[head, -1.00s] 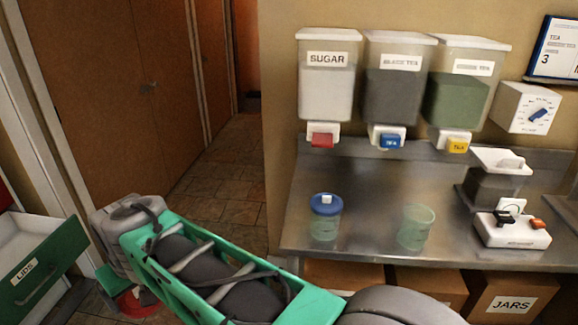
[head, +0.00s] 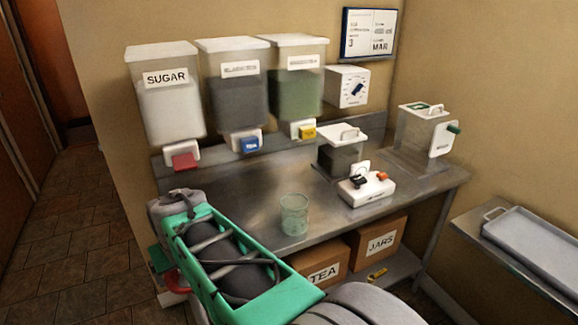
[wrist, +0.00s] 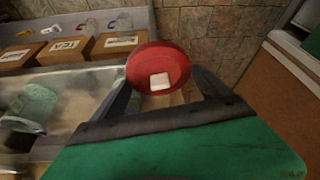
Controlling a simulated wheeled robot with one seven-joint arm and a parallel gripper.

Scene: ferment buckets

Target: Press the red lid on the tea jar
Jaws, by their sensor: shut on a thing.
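The red lid (wrist: 157,66) is round with a small white square on it. My gripper (wrist: 160,90) is shut on it, with a dark finger on each side. In the head view a red edge of the lid (head: 172,281) shows beside my arm, low at the left; the fingers are hidden there. A pale green see-through jar (head: 294,215) stands open on the steel counter (head: 262,192). It is to the right of the lid and apart from it. I cannot tell what is in it. The blue-lidded jar is not visible in the head view.
Sugar (head: 170,100) and tea dispensers (head: 235,98) hang above the counter. A white device with red and black parts (head: 366,188) stands right of the jar. TEA (head: 322,274) and JARS (head: 380,244) boxes sit below. Floor (head: 80,220) at the left is clear.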

